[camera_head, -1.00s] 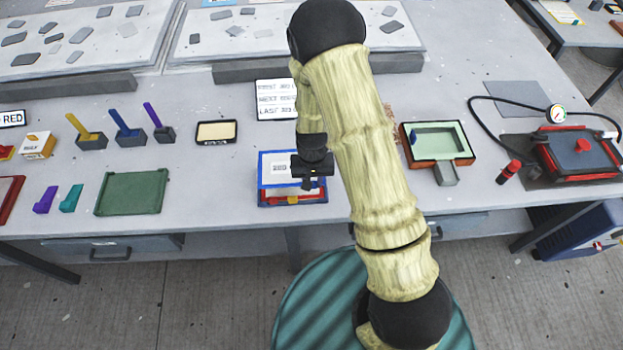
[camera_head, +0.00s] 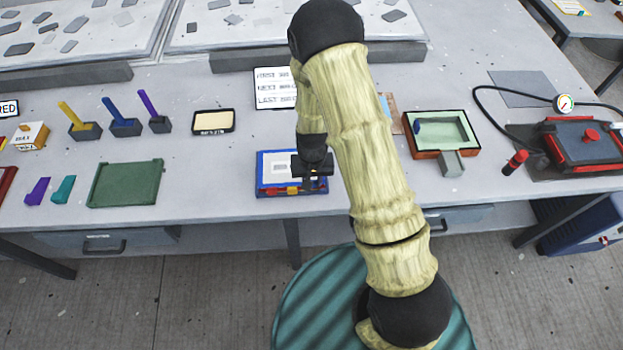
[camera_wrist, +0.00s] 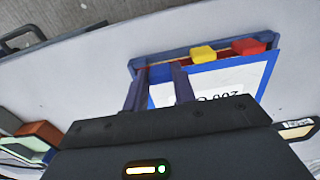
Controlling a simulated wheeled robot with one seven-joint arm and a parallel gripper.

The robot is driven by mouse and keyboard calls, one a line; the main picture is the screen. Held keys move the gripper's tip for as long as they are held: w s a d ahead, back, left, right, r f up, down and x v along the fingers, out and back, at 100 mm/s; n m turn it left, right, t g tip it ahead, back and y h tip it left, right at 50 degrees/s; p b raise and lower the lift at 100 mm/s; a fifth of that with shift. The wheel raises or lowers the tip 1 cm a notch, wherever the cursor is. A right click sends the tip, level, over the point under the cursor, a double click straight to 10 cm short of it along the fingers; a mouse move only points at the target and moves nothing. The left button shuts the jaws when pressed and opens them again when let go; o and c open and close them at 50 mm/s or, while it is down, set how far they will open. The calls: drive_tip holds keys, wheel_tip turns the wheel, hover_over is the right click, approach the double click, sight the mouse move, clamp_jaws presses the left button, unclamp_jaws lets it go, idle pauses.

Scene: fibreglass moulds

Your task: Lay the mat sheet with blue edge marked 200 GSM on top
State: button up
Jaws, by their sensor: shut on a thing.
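The white mat sheet with blue edge (camera_wrist: 225,82) shows upside-down print reading about "200 G" in the wrist view; the rest is hidden. In the head view the sheet (camera_head: 272,164) lies low over a shallow blue tray (camera_head: 263,190). My gripper (camera_head: 313,172) is at the sheet's right part, and its two fingers (camera_wrist: 158,75) are shut on the sheet's edge. The blue tray's rim (camera_wrist: 200,45) surrounds the sheet's near side. I cannot tell whether the sheet rests fully on what is below.
Yellow (camera_wrist: 203,54) and red (camera_wrist: 248,47) blocks sit along the tray's edge. A green plate (camera_head: 126,183) lies left. A framed mould with a pale green inside (camera_head: 450,128) is on the right. A printed card (camera_head: 274,88) stands behind. Bare table lies between green plate and tray.

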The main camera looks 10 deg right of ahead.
drive_tip(key=shift+f+b, duration=0.7)
drive_tip(key=shift+f, duration=0.25)
idle(0.6)
idle(0.5)
drive_tip(key=o, duration=1)
wheel_tip(320, 180, up, 17)
drive_tip(key=shift+r+b, duration=0.2)
drive_tip(key=shift+b, duration=0.7)
drive_tip(key=shift+d, duration=0.1)
